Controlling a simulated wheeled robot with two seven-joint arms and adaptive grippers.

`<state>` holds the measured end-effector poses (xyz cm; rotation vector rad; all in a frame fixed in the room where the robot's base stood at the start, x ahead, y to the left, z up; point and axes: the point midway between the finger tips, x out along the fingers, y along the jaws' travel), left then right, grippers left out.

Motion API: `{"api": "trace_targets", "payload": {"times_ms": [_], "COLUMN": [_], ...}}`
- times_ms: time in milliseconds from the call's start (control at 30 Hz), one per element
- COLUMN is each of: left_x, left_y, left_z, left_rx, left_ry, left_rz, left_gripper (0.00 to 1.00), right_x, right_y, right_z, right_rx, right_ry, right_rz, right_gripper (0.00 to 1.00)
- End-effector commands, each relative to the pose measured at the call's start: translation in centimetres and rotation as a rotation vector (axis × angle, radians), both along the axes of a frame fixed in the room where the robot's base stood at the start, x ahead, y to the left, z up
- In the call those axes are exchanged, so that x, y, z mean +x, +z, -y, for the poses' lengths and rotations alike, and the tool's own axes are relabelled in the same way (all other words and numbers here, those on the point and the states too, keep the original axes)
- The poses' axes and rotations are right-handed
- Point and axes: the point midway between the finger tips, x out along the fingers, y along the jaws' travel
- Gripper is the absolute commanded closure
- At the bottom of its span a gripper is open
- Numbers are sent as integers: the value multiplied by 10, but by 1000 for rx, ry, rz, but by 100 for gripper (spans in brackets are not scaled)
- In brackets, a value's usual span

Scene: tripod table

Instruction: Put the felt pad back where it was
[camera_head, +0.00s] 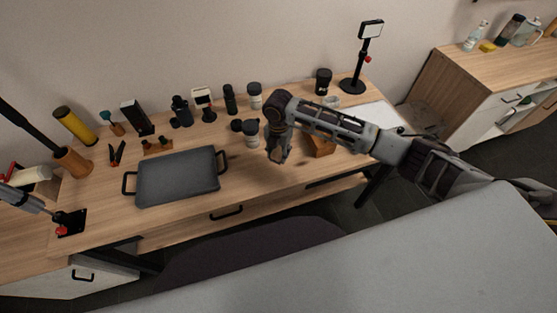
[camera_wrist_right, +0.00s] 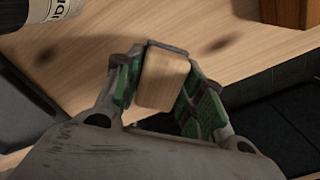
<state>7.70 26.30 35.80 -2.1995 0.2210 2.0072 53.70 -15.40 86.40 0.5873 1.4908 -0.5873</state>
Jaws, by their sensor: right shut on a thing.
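My right gripper (camera_wrist_right: 163,85) is shut on a small tan block-like piece (camera_wrist_right: 163,80); I cannot tell whether this is the felt pad. In the head view the right gripper (camera_head: 279,156) hangs above the front part of the wooden table (camera_head: 260,184), right of a dark-lidded jar (camera_head: 251,140). In the wrist view the held piece sits between the green-padded fingers, above bare wood near the table's front edge. No other thing that I can name as the felt pad shows. My left gripper is not in view.
A dark grey tray (camera_head: 178,178) with black handles lies left of the gripper. A wooden block (camera_head: 321,147) stands close on its right. Several bottles and jars line the back. A black stand (camera_head: 352,86) stands at the back right. Bare wood shows between tray and gripper.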

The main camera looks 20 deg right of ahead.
Motion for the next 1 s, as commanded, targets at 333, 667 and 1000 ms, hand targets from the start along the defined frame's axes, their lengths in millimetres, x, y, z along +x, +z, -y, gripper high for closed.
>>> {"api": "trace_targets", "payload": {"times_ms": [333,667,1000], "left_x": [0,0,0], "left_y": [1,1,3], "left_z": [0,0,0], "left_rx": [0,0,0], "left_ry": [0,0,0], "left_rz": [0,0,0], "left_gripper": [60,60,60], "right_x": [0,0,0], "right_y": [-14,-24,-51], "right_z": [0,0,0], "right_rx": [1,1,0], "right_ry": [0,0,1], "right_rz": [1,-1,0], "right_gripper": [91,91,91]}}
